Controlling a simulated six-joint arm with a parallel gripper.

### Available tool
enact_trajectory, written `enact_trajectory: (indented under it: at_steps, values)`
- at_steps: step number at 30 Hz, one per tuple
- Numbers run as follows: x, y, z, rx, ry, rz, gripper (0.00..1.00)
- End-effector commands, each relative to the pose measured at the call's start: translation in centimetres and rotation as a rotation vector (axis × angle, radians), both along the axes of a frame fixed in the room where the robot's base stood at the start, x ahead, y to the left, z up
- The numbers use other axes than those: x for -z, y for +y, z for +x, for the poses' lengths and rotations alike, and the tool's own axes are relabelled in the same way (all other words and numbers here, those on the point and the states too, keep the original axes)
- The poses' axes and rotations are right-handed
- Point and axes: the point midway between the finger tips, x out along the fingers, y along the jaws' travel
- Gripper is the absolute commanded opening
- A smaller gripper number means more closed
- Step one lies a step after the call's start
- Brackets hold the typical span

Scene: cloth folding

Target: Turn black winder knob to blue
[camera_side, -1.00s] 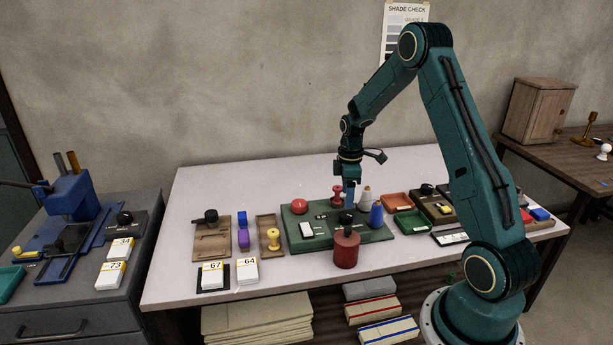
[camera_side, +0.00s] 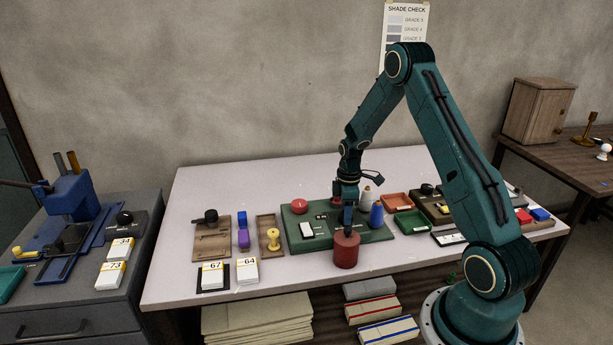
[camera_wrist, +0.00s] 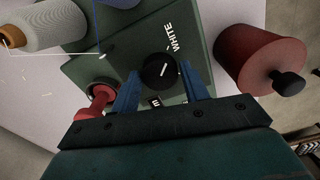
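The black winder knob (camera_wrist: 160,71) is round with a white pointer line and sits on the green winder base (camera_side: 296,217). The word WHITE is printed beside it in the wrist view; another label is partly hidden by a finger. In the wrist view my gripper (camera_wrist: 160,78) is open, its two blue fingers on either side of the knob with a gap at each side. In the side view my gripper (camera_side: 348,226) points down over the base's front part and hides the knob. I cannot tell how deep the fingertips reach.
A red spool (camera_wrist: 98,103) lies close to one finger. A red button (camera_side: 300,206) and white switch (camera_side: 307,229) are left.

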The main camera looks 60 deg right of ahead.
Motion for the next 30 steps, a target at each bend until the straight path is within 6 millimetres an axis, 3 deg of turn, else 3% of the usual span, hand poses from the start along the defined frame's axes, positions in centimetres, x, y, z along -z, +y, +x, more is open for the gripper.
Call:
enact_trajectory:
  at_steps: [1,4,17,30]
  values:
    - [-0.02,0.0,0.0,0.0,0.0,0.0,0.34]
    - [-0.02,0.0,0.0,0.0,0.0,0.0,0.17]
    - [-0.06,0.01,0.01,0.057,0.0,0.0,0.17]
    - [-0.09,0.0,0.02,0.357,0.0,0.0,0.17]
